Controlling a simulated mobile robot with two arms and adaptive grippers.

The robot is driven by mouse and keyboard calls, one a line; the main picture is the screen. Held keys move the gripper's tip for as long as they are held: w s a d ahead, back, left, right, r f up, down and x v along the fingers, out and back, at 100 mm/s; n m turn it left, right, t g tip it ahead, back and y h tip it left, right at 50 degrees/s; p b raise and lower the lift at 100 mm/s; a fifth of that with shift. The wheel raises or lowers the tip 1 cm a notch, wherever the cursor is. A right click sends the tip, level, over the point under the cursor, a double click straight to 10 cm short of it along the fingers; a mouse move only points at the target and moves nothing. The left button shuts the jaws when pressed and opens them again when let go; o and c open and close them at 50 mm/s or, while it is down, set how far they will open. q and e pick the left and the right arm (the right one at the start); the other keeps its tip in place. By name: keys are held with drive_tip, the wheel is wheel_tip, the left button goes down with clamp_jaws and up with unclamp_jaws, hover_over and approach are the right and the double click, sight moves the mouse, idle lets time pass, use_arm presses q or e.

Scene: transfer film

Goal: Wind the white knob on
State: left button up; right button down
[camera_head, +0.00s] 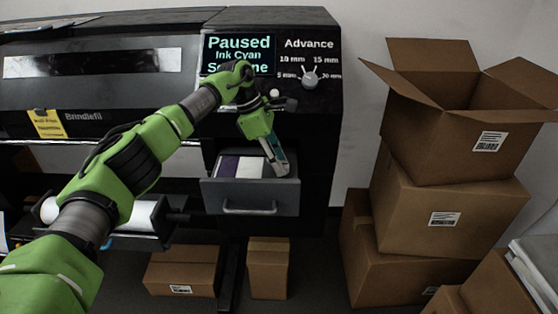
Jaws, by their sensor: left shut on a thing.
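The white knob (310,79) sits on the black printer's front panel under the word "Advance". The marks 5, 10, 15 and 20 mm stand around it; its exact setting is too small to read. My left gripper (280,168) points down into the open grey drawer (251,197), below and left of the knob and apart from it. It is shut on a slim thing with a teal strip (272,144), mostly hidden by the fingers. My right gripper is not in view.
The screen (239,54) reads "Paused" and "Ink Cyan", its last line partly covered by my arm. White and purple blocks (240,167) lie in the drawer. Stacked cardboard boxes (450,205) stand at the right, the top one open. More boxes (182,271) lie under the printer.

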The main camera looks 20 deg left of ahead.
sight(262, 171)
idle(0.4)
use_arm(q)
drive_tip(key=o, duration=1.1)
drive_tip(key=shift+a+r, duration=0.1)
drive_tip(key=shift+r, duration=0.05)
drive_tip(key=v, duration=1.1)
drive_tip(key=shift+a+r, duration=0.15)
drive_tip(key=shift+r, duration=0.2)
